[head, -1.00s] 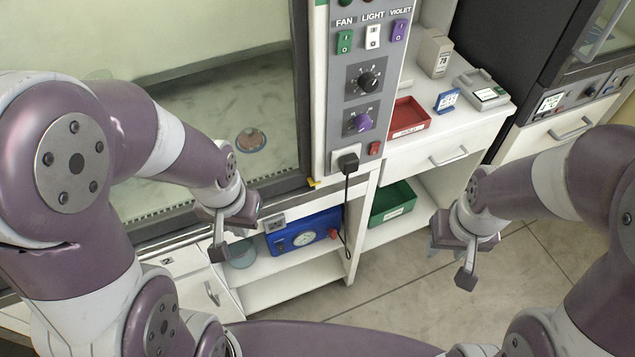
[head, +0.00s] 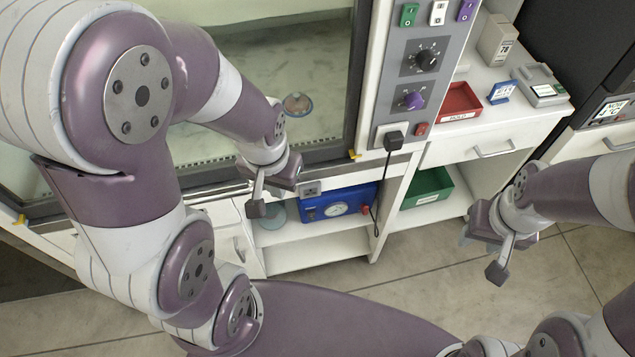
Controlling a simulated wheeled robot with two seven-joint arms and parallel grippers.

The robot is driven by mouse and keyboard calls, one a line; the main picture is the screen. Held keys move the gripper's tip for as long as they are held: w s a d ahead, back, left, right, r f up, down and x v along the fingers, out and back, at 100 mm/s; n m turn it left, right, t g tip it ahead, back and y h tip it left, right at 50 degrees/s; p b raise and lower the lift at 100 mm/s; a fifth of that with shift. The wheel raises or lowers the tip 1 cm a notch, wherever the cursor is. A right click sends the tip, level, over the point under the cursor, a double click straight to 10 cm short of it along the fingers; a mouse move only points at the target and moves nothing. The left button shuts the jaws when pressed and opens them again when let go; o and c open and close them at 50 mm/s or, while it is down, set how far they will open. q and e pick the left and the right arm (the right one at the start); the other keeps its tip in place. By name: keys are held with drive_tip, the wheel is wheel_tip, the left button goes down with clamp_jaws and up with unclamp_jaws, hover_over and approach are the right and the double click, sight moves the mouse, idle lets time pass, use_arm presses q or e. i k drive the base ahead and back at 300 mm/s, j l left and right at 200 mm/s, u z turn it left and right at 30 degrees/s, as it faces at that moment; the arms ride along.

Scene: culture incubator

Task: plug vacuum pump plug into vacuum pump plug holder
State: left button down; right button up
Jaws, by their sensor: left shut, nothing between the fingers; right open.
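The black vacuum pump plug (head: 394,140) sits in a white socket (head: 380,134) low on the control panel. Its black cable hangs down beside the blue vacuum pump (head: 350,201) on the shelf below. A small grey socket box (head: 309,188), perhaps the plug holder, is at the top left of the pump. My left gripper (head: 256,207) is shut and empty, left of the grey box and apart from the plug. My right gripper (head: 483,254) is open and empty, low at the right, away from the plug.
A red tray (head: 460,100), a small blue-framed display (head: 501,92) and a grey device (head: 541,88) stand on the right counter. A green bin (head: 427,188) is on the shelf beneath. The glass cabinet fills the upper left. Floor between the arms is clear.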

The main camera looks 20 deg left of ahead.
sight(394, 141)
drive_tip(key=i+l, duration=0.1)
drive_tip(key=l, duration=0.25)
drive_tip(key=i+l, duration=0.1)
drive_tip(key=l, duration=0.25)
drive_tip(key=i+l, duration=0.1)
drive_tip(key=l, duration=0.25)
drive_tip(key=i+l, duration=0.15)
drive_tip(key=l, duration=0.2)
drive_tip(key=i+l, duration=0.1)
drive_tip(key=l, duration=0.25)
drive_tip(key=u, duration=2.15)
